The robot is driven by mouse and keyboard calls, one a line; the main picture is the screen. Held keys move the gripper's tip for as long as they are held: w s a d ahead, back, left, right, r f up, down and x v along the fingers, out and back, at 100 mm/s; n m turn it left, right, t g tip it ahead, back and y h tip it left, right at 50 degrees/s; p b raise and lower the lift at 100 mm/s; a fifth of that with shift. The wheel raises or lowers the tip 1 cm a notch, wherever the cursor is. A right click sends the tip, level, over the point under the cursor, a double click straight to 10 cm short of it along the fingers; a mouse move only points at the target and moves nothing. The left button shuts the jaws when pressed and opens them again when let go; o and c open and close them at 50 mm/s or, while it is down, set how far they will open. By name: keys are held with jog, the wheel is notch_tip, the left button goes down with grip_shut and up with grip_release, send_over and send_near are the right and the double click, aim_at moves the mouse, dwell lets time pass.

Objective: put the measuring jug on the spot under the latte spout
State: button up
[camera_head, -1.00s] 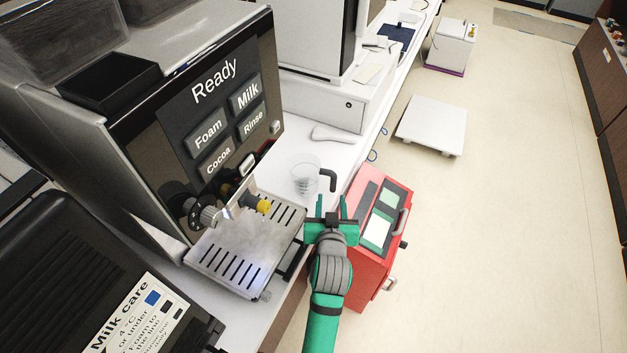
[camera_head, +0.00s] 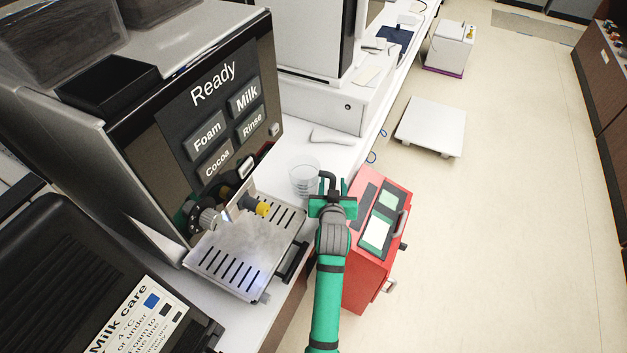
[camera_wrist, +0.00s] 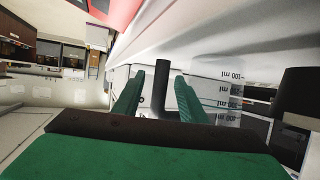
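The clear measuring jug (camera_head: 303,178) stands on the white counter to the right of the coffee machine, its dark handle toward my gripper. In the wrist view the jug's volume marks (camera_wrist: 222,92) appear upside down. My gripper (camera_head: 332,187) is at the handle. In the wrist view my gripper (camera_wrist: 160,88) is open, with a green finger on either side of the dark upright handle and a gap showing. The machine's metal drip tray (camera_head: 228,255) is bare, below a yellow-tipped nozzle (camera_head: 262,209) and a knob. I cannot tell which outlet is the latte spout.
A red box with a screen (camera_head: 376,235) stands beside the counter, close to my gripper. A white handled object (camera_head: 332,137) lies behind the jug. A black case (camera_head: 75,290) is at the lower left. The floor at right is mostly clear around a low white platform (camera_head: 432,126).

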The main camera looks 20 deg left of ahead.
grip_shut()
jog(key=shift+r, duration=0.15)
